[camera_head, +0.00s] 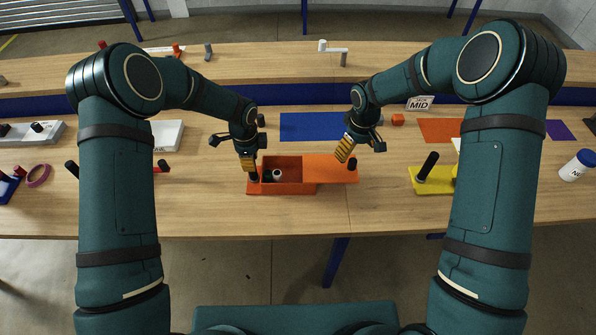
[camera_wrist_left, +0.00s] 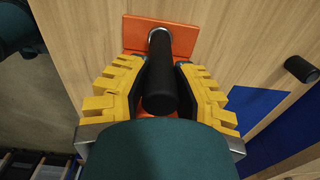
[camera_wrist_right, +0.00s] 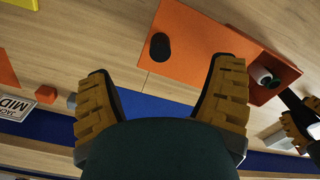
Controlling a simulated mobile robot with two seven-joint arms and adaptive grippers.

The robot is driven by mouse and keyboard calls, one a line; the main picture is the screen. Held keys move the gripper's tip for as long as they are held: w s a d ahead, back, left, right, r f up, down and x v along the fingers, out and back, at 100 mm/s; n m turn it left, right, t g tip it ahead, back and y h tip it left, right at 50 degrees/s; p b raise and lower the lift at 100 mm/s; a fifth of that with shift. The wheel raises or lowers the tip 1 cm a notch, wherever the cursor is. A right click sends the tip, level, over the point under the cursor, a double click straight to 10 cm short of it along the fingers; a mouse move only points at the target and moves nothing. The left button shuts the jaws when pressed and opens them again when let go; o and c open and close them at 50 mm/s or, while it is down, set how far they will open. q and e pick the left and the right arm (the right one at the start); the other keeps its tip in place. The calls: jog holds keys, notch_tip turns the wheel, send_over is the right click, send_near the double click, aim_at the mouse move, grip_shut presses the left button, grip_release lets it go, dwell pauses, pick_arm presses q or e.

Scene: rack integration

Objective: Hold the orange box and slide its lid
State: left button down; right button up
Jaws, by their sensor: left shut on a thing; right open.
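The orange box (camera_head: 283,188) sits on the near part of the table. Its orange lid (camera_head: 325,169) is off to the right, leaving the left part open. A black knob (camera_head: 352,164) stands on the lid and also shows in the right wrist view (camera_wrist_right: 160,46). A white-ended cylinder (camera_head: 277,174) and something dark lie inside the box. My left gripper (camera_head: 249,168) is shut on the black post (camera_wrist_left: 160,85) at the box's left end; it also shows in the left wrist view (camera_wrist_left: 160,92). My right gripper (camera_head: 345,150) is open and empty, just behind and left of the knob, apart from it.
A blue mat (camera_head: 310,127) lies behind the box. A yellow holder (camera_head: 430,182) with a black post stands to the right. A small orange cube (camera_head: 398,119) and a MID sign (camera_head: 420,104) are at the back right. The table front edge is close to the box.

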aim_at(352, 161)
jog(key=shift+f, duration=2.5)
grip_shut()
jog(key=shift+a, duration=0.15)
jog(key=shift+w+a, duration=0.1)
jog(key=shift+a, duration=3.45)
